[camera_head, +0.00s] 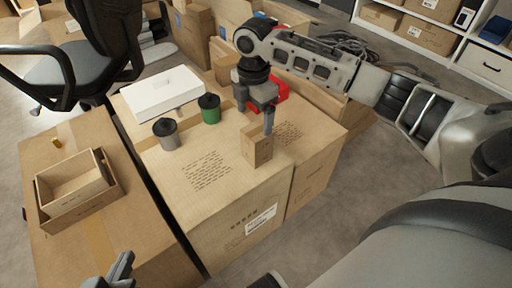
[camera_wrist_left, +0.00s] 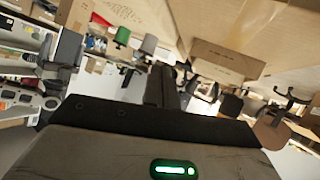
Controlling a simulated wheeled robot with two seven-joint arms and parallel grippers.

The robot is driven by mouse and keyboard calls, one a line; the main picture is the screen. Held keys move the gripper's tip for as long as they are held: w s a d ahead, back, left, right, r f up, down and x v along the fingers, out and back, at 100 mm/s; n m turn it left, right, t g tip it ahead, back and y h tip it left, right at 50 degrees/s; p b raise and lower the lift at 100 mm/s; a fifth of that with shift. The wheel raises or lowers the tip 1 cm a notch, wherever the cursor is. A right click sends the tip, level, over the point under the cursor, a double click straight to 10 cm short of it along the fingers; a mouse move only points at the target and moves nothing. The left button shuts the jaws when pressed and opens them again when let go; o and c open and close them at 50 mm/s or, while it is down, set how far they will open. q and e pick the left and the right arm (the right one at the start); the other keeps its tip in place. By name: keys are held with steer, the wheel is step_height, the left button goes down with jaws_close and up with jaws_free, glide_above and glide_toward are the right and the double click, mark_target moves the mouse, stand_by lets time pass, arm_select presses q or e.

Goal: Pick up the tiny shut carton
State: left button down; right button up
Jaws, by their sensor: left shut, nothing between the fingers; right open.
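The tiny shut carton (camera_head: 257,148) stands upright on top of a large closed carton (camera_head: 225,215), near its right side. My right gripper (camera_head: 267,122) points down from above at the tiny carton's top. It is open, with a finger close to the carton's upper edge; whether the carton lies between the fingers is hard to tell. My left gripper (camera_head: 122,268) is shut and empty at the bottom left in the head view, low and far from the tiny carton. Its dark fingers (camera_wrist_left: 165,85) show in the left wrist view.
A white box (camera_head: 162,92), a grey cup with a black lid (camera_head: 166,134) and a green one (camera_head: 209,109) stand left of the tiny carton. A red object (camera_head: 280,90) is behind my right gripper. An open small carton (camera_head: 75,190) sits on the left carton.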

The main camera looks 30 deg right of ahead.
mark_target(254, 131)
step_height(254, 131, down, 5)
steer(key=shift+f+b, duration=0.1)
steer(key=shift+b, duration=0.6)
steer(key=shift+f, duration=0.35)
steer(key=f+b, duration=0.1)
steer(key=f, duration=0.1)
steer(key=f+b, duration=0.1)
steer(key=f, duration=0.1)
steer(key=shift+s+d+f+b, duration=0.1)
steer(key=shift+d+b, duration=0.2)
steer(key=shift+d, duration=0.1)
steer(key=shift+f, duration=0.4)
steer(key=shift+c, duration=0.4)
steer(key=c, duration=1.1)
arm_select(q)
steer(key=r+t, duration=0.1)
steer(key=d+r+t+h, duration=0.1)
steer(key=r, duration=0.1)
steer(key=shift+w+d+n+h, duration=0.15)
steer(key=shift+d+n+h, duration=0.05)
steer(key=shift+n+h, duration=0.1)
arm_select(e)
steer(key=shift+c, duration=0.2)
steer(key=shift+r, duration=0.15)
